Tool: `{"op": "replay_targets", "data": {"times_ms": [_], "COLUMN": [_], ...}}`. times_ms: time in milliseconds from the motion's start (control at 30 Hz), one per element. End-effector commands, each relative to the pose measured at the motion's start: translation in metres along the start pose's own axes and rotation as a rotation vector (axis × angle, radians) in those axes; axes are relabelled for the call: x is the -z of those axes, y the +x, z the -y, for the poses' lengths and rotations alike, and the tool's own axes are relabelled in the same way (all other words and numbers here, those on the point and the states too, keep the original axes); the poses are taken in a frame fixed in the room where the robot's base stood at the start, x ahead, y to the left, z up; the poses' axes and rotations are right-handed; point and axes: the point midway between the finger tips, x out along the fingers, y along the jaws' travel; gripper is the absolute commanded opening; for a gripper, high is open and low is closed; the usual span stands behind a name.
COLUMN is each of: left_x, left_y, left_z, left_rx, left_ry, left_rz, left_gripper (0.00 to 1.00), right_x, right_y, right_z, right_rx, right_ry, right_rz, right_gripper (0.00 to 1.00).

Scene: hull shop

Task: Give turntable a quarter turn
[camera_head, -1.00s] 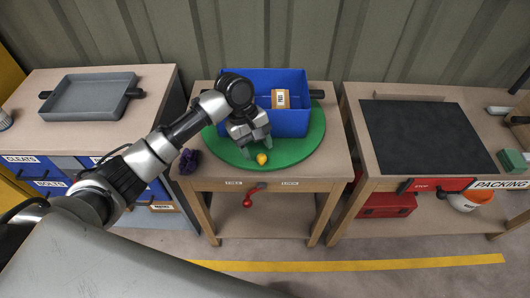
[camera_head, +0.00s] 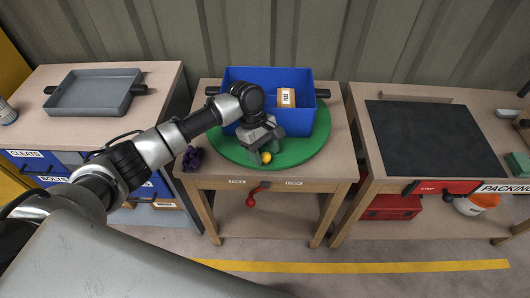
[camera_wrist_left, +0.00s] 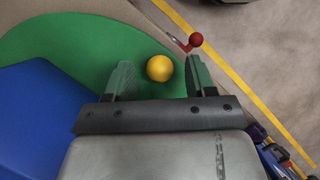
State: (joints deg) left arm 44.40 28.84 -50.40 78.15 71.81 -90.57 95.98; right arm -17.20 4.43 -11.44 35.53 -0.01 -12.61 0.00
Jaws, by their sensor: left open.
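The green round turntable (camera_head: 312,146) lies on the middle wooden table and carries a blue bin (camera_head: 300,120). A small yellow knob (camera_head: 266,157) stands near the turntable's front edge. My left gripper (camera_head: 262,158) is open, right at the knob. In the left wrist view the yellow knob (camera_wrist_left: 160,68) shows between the two open fingertips (camera_wrist_left: 158,75), with gaps on both sides. Part of the turntable (camera_wrist_left: 75,45) and the blue bin (camera_wrist_left: 40,115) show there too. My arm hides part of the bin's left front. My right gripper is not in view.
A small labelled box (camera_head: 287,97) sits in the blue bin. A purple object (camera_head: 192,157) lies at the table's left edge. A red-knobbed lever (camera_head: 252,198) hangs on the table front, between two labels. Neighbouring tables hold a grey tray (camera_head: 92,95) and a dark mat (camera_head: 430,137).

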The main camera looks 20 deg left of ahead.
Motion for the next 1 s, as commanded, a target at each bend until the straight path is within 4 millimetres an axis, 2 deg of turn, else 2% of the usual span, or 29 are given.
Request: {"op": "replay_targets", "data": {"times_ms": [367,733,1000], "left_x": [-0.0003,-0.0003,-0.0017], "left_y": [0.0064,0.0061,0.0046], "left_z": [-0.0001,0.0,-0.0005], "left_rx": [0.0,0.0,-0.003], "left_ry": [0.001,0.002,-0.005], "left_rz": [0.0,0.0,0.001], "left_gripper": [0.55,0.0,0.0], "right_x": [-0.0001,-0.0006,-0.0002], "right_y": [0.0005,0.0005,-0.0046], "right_z": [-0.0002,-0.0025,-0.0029], "right_rx": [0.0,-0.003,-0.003], "right_ry": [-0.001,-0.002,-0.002], "right_rz": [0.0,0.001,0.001], "right_gripper": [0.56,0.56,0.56]}}
